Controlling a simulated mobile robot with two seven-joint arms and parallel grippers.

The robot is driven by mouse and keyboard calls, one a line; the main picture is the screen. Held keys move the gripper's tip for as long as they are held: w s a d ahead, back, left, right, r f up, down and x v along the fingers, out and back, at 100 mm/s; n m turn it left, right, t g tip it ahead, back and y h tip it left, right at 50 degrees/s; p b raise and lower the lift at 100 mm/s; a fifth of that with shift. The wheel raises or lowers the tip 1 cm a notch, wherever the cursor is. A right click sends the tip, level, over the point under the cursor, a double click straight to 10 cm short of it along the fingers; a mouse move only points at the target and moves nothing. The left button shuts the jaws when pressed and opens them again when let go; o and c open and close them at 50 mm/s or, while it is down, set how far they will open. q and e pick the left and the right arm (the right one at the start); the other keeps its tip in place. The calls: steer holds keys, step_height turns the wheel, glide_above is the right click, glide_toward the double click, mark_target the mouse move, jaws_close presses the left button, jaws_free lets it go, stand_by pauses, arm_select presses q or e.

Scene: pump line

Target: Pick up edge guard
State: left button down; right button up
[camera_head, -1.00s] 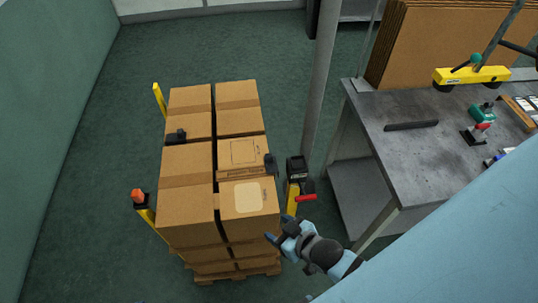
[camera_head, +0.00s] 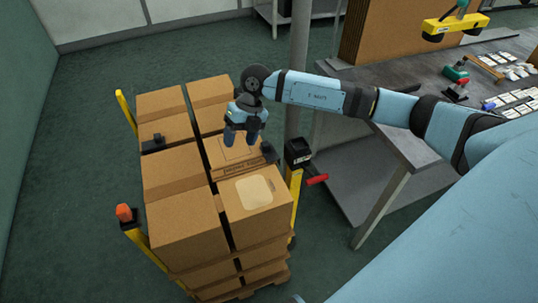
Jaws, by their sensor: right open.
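Two small black pieces that look like edge guards sit on the stacked cartons. One black edge guard (camera_head: 268,152) is at the right edge of the stack, and another black piece (camera_head: 152,144) is on the left side. My right gripper (camera_head: 241,141) is open and empty, pointing down over the carton with printed lines (camera_head: 228,152). It is just left of the right-hand guard and apart from it in the picture; its exact height is unclear. My left gripper is not in view.
The carton stack (camera_head: 180,220) stands on a pallet between yellow posts, one with an orange top (camera_head: 124,212). A black box on a yellow post (camera_head: 298,152) with a red handle (camera_head: 317,179) stands close right. A grey workbench (camera_head: 415,145) and a pole (camera_head: 299,60) are beyond.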

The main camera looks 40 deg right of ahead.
mark_target(265, 142)
steer(key=w+d+r+m+h, duration=0.1)
steer(key=w+d+r+h, duration=0.2)
steer(key=d, duration=0.7)
steer(key=shift+t+h, duration=0.3)
steer(key=shift+h, duration=0.4)
steer(key=f, duration=0.4)
steer(key=f+b, duration=0.1)
steer(key=f, duration=0.4)
steer(key=shift+w+a+f, duration=0.1)
steer(key=shift+w+f, duration=0.1)
steer(key=f, duration=0.4)
steer(key=shift+w+d+f, duration=0.1)
steer(key=shift+d+f, duration=0.1)
steer(key=shift+d, duration=0.05)
steer(key=shift+f, duration=0.35)
steer(key=c, duration=1)
steer(key=shift+c, duration=0.4)
steer(key=shift+r, duration=0.2)
